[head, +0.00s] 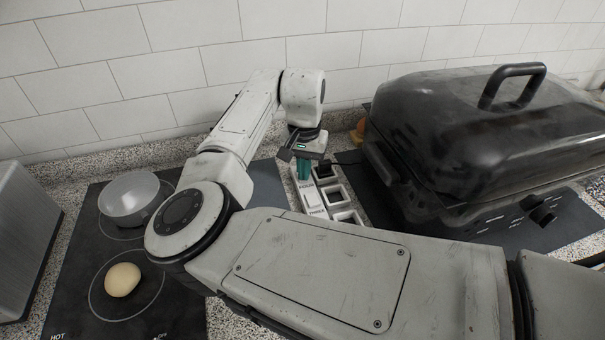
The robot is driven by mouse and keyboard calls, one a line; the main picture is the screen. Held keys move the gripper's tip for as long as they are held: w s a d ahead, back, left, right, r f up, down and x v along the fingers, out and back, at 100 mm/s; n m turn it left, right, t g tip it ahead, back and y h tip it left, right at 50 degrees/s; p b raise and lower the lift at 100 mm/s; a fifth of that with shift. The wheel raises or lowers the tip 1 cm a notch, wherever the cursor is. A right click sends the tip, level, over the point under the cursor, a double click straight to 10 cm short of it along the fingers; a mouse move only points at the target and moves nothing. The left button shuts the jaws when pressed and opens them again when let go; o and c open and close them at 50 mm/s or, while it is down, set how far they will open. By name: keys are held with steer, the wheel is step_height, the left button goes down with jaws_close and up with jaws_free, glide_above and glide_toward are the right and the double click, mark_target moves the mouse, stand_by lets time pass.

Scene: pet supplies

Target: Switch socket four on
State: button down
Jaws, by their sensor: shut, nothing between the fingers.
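A white socket strip (314,203) lies on the counter in the middle of the head view, between the hob and the black grill. It has dark square outlets in white frames and small printed labels, too small to read surely. My arm covers its near end. I cannot tell which outlet is socket four or how its switch stands. My gripper (303,172) points down with teal fingers over the far part of the strip. It is shut and empty. Its tips are at or just above the strip; contact cannot be told.
A large black lidded grill (480,130) stands close on the right. On the left is a black hob (75,270) with a metal bowl (133,200) and a round tan item (122,280). A metal box (22,235) stands far left. A tiled wall (200,50) is behind.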

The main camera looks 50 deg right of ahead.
steer(key=shift+r+p, duration=3.3)
steer(key=shift+r, duration=0.2)
steer(key=shift+f, duration=0.1)
